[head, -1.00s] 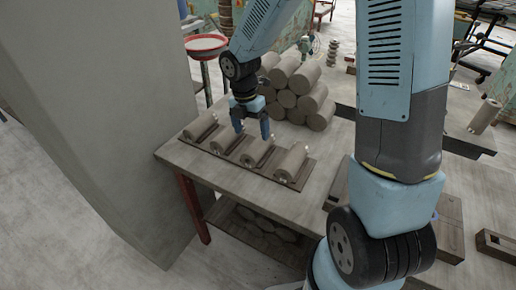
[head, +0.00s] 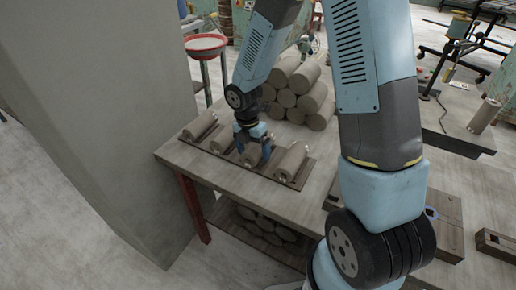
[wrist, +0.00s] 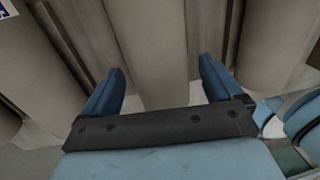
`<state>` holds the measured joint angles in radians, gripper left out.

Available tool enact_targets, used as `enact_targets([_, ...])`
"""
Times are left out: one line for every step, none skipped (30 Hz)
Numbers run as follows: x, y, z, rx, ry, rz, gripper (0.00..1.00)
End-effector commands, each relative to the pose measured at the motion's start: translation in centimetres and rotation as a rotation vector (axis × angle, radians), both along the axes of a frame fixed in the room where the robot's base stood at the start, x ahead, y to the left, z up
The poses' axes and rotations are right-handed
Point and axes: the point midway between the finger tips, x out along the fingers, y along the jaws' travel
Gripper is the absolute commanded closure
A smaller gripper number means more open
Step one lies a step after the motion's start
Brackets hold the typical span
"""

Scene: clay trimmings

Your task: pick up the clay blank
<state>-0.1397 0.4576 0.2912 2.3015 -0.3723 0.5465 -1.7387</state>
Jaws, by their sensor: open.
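Several grey-brown clay blanks lie side by side on a flat board (head: 225,156) near the table's front left edge. My gripper (head: 254,150) is low over the third blank from the left, which it partly hides in the head view. In the wrist view the two blue fingers of my gripper (wrist: 160,85) are apart, with one clay blank (wrist: 152,40) showing between them. I cannot tell whether the fingers touch it. Other blanks lie on both sides; the rightmost blank (head: 291,162) is just right of my gripper.
A stack of clay cylinders (head: 298,90) stands behind the board on the table (head: 235,184). A wide grey pillar (head: 95,120) rises at the left, with a red-rimmed bowl (head: 206,46) behind it. A wooden block with a slot (head: 496,243) sits at the lower right.

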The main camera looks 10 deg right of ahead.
Motion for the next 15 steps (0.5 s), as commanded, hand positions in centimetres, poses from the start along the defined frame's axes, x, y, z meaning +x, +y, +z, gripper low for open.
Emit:
enact_targets([0.00, 0.00, 0.01, 0.000, 0.000, 0.000, 0.07])
enact_targets([0.00, 0.00, 0.02, 0.000, 0.000, 0.000, 0.07])
enact_targets([0.00, 0.00, 0.02, 0.000, 0.000, 0.000, 0.07])
enact_targets([0.00, 0.00, 0.02, 0.000, 0.000, 0.000, 0.10])
enact_targets([0.00, 0.00, 0.02, 0.000, 0.000, 0.000, 0.13])
enact_targets([0.00, -0.01, 0.02, 0.000, 0.000, -0.001, 0.17])
enact_targets([0.00, 0.00, 0.03, 0.000, 0.000, -0.001, 0.19])
enact_targets([0.00, 0.00, 0.03, 0.000, 0.000, -0.001, 0.22])
enact_targets([0.00, -0.01, 0.03, 0.000, 0.000, -0.001, 0.26])
enact_targets([0.00, -0.02, 0.03, 0.000, 0.000, -0.001, 0.29])
enact_targets([-0.01, -0.03, 0.03, 0.000, 0.000, -0.001, 0.32])
enact_targets([-0.02, -0.04, 0.04, -0.001, 0.001, -0.001, 0.36])
enact_targets([-0.03, -0.07, 0.03, 0.000, 0.001, -0.001, 0.39])
enact_targets([-0.03, -0.07, 0.03, -0.001, 0.002, -0.001, 0.42])
enact_targets([-0.04, -0.10, 0.03, -0.001, 0.002, -0.002, 0.45])
